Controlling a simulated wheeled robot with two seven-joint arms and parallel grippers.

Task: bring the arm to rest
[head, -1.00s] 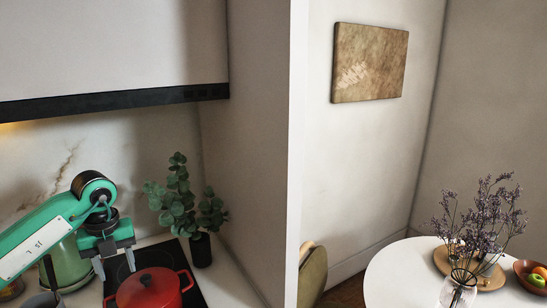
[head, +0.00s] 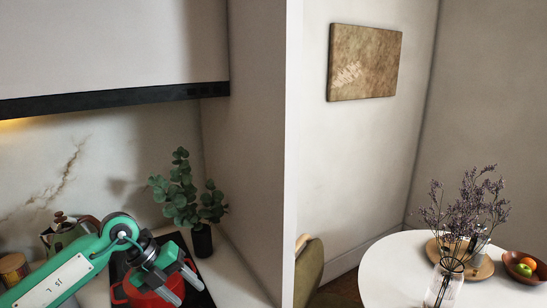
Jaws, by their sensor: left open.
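My left arm comes in from the lower left in the head view. My left gripper (head: 176,291) is open and empty, with its two pale fingers pointing down to the right. It overlaps the red pot (head: 120,293) in the picture and hides most of its lid and body. I cannot tell whether the fingers touch the pot. The pot stands on the black hob (head: 196,289). My right gripper does not show.
A potted green plant (head: 185,200) stands behind the hob, near the side wall. A kettle (head: 62,232) and a jar (head: 13,268) are behind my arm. A white round table (head: 385,268) with a vase (head: 444,285) and fruit bowl (head: 524,268) is at right.

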